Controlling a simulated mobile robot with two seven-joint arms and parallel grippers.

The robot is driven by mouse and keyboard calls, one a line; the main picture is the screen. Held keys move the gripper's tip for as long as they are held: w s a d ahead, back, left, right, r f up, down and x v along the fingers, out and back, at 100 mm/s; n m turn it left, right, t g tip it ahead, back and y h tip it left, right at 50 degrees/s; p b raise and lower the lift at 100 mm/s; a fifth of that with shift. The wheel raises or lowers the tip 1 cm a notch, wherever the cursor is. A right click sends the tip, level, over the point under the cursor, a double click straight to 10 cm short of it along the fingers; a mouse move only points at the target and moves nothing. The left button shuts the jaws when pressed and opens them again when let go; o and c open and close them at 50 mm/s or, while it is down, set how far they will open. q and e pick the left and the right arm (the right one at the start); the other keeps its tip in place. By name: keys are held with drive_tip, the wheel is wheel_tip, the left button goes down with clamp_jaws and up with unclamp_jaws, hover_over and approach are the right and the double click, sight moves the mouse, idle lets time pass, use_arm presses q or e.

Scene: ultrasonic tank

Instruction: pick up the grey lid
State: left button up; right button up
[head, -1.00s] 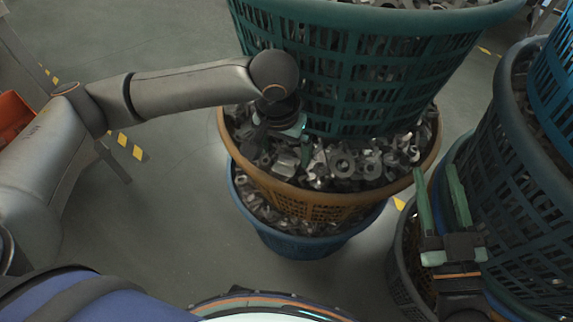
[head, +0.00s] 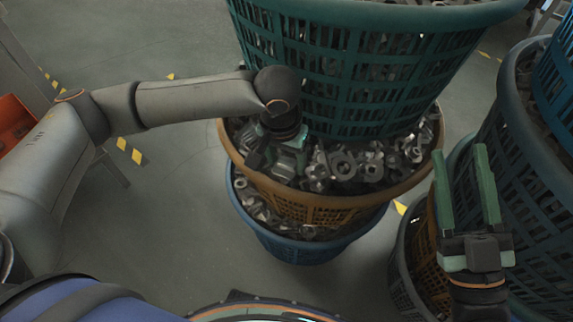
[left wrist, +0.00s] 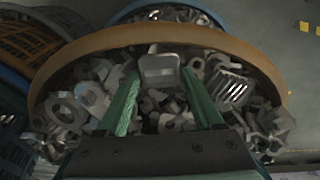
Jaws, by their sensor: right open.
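I cannot make out a grey lid in either view. My left gripper (head: 270,160) points down over the brown basket (head: 262,186) of metal parts, and its fingertips are partly hidden in the head view. In the left wrist view the two green fingers (left wrist: 160,76) are spread apart over the parts. A grey blocky metal part (left wrist: 160,66) shows between the tips, with gaps at its sides. My right gripper (head: 462,150) is open and empty at the right, in front of the dark baskets.
A green basket (head: 370,70) is stacked on the brown one, close to my left gripper. A blue basket (head: 290,250) stands below. Dark baskets (head: 530,160) crowd the right side. The floor (head: 150,220) left of the stack is clear, and an orange bin (head: 14,118) stands at far left.

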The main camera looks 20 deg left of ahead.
use_arm(q)
drive_tip(key=c, duration=0.9)
drive_tip(key=shift+c, duration=0.2)
drive_tip(key=shift+r, duration=0.1)
